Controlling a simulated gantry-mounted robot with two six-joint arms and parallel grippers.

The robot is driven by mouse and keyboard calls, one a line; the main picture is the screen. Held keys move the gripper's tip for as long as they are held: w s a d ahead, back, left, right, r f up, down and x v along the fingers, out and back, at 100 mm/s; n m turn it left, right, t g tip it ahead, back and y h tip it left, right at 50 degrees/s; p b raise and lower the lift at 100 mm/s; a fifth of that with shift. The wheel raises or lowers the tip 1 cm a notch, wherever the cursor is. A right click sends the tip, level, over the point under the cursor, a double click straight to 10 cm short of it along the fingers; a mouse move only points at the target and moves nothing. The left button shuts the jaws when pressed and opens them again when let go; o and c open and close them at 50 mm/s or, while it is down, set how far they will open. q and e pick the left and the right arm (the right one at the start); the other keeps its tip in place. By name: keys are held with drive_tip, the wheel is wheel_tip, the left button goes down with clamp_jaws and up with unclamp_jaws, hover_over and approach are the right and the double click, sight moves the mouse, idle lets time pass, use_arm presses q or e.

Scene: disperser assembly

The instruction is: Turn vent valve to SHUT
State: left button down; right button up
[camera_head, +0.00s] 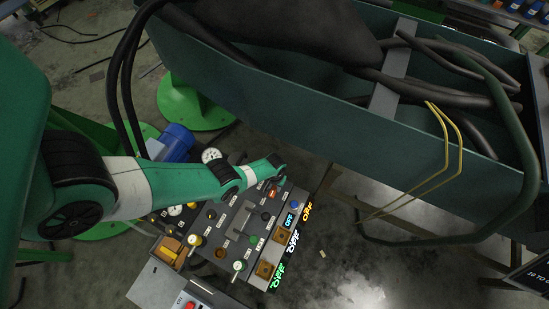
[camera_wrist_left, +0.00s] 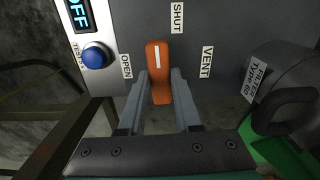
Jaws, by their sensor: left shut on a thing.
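The vent valve's orange handle (camera_wrist_left: 157,60) stands in the middle of the left wrist view, with a white line on its face that runs up and down in the picture. The SHUT label (camera_wrist_left: 177,17) is just above and right of it, the OPEN label (camera_wrist_left: 126,66) is to its left, and the VENT label (camera_wrist_left: 207,62) is to its right. My left gripper (camera_wrist_left: 160,82) is shut on the handle, one finger on each side. In the head view my left gripper (camera_head: 279,164) is at the panel's far right corner. My right gripper is not in view.
The control panel (camera_head: 208,222) carries several knobs, gauges and lit OFF displays. A blue button (camera_wrist_left: 96,56) is left of the valve. A dark filter housing (camera_wrist_left: 285,80) stands close on the right. A large green trough (camera_head: 300,105) with hoses is behind the panel.

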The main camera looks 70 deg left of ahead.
sight(274, 187)
use_arm(q)
drive_tip(key=shift+f+m, duration=0.1)
drive_tip(key=shift+m, duration=0.2)
drive_tip(key=c, duration=0.6)
unclamp_jaws()
wheel_tip(274, 187, up, 12)
drive_tip(key=p, duration=1.1)
drive_tip(key=shift+p, duration=0.35)
drive_tip(key=shift+f, duration=0.15)
